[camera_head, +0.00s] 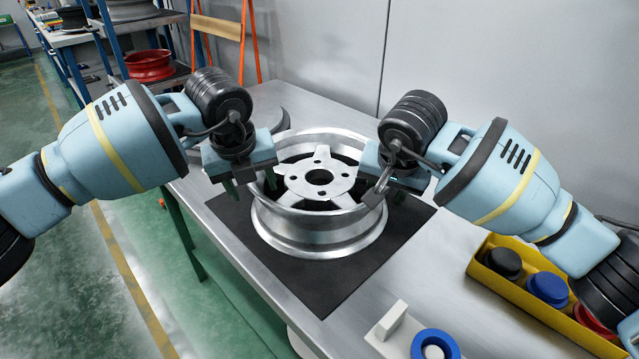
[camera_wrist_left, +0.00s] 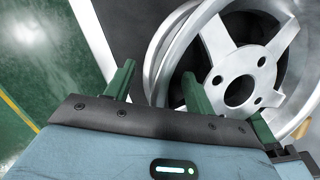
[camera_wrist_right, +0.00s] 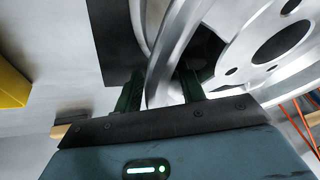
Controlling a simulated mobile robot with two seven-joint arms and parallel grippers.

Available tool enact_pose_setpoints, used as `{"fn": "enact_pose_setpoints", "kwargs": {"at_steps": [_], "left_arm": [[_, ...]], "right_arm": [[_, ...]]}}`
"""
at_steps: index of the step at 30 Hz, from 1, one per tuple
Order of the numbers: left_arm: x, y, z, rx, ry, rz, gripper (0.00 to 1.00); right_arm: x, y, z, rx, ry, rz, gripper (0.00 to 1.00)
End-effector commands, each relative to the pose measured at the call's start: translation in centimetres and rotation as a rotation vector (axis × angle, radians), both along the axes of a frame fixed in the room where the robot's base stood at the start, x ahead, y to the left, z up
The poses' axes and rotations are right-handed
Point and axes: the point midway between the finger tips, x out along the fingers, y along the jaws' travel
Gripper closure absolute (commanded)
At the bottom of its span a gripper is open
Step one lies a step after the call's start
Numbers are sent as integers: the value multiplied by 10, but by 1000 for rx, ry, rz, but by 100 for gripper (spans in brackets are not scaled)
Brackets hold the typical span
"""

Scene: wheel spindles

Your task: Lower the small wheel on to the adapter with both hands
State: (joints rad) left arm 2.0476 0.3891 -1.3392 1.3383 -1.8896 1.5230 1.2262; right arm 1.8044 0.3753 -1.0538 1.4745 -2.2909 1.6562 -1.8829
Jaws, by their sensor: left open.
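The silver five-spoke wheel (camera_head: 318,232) is level, hub face up, over the black mat (camera_head: 325,292) on the bench. I cannot tell whether its underside touches the mat. My left gripper (camera_head: 251,182) is open at the wheel's left rim; in the left wrist view its green fingers (camera_wrist_left: 155,88) stand either side of the rim (camera_wrist_left: 158,62). My right gripper (camera_head: 386,192) is at the right rim; in the right wrist view its fingers (camera_wrist_right: 160,90) straddle the rim, and whether they press on it is unclear. I cannot make out an adapter; the wheel hides what is beneath.
A yellow bin (camera_head: 485,262) with black, blue and red round parts stands at the right. A white block (camera_head: 390,322) and a blue ring (camera_head: 434,343) lie at the front. The wall is behind the bench. A shelf with a red rim (camera_head: 149,65) stands at back left.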

Motion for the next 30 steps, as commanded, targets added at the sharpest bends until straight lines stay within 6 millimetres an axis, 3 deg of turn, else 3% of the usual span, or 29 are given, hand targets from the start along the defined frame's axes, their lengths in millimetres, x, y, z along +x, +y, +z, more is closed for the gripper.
{"fn": "enact_pose_setpoints", "kwargs": {"at_steps": [2, 10, 13, 30], "left_arm": [[0, 0, 0, 0, 0, 0, 51], [0, 0, 0, 0, 0, 0, 86], [0, 0, 0, 0, 0, 0, 99], [1, 0, 12, -3, -10, 2, 100]], "right_arm": [[0, 0, 0, 0, 0, 0, 66], [0, 0, 0, 0, 1, 0, 100], [0, 0, 0, 0, 1, 0, 100], [1, 0, 13, 2, -11, 1, 100]]}}
